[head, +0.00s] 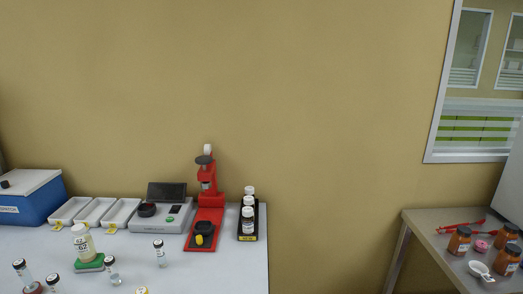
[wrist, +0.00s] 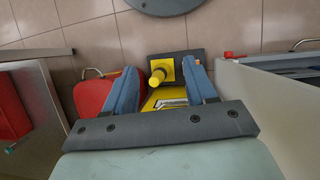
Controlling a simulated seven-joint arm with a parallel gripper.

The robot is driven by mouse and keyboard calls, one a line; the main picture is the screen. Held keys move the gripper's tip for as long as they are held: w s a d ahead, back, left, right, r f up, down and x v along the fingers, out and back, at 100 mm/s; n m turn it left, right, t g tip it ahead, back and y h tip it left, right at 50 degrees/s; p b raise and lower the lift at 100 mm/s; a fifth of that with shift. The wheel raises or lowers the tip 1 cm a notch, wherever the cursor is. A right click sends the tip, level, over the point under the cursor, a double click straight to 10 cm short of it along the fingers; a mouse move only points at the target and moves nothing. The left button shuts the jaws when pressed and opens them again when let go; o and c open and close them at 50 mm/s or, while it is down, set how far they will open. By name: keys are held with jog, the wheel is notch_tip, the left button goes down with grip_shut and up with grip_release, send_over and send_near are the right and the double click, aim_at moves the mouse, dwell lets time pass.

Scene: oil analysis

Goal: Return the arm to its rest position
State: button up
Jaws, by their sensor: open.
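My gripper (wrist: 162,76) shows in the wrist view, its two blue fingers spread apart and pointing away from the camera. A yellow object with a round knob (wrist: 158,77) and a dark plate behind it shows between the fingers; I cannot tell how far beyond them it is. I see no contact with either finger. The wrist view looks onto a tiled surface, away from the bench items. Neither my arm nor my gripper is in the head view.
The white bench (head: 205,275) carries a red press stand (head: 206,215), a scale (head: 160,215), white trays (head: 95,212), a blue box (head: 30,200), a black rack (head: 241,230) with white-capped bottles and several vials. A side table (head: 430,232) holds brown jars. A red rounded object (wrist: 91,97) lies left of my fingers.

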jog(key=s+f+g+y, duration=0.1)
jog(key=s+f+g, duration=0.1)
jog(key=s, duration=1.2)
jog(key=shift+a+f, duration=0.35)
jog(key=shift+f, duration=0.55)
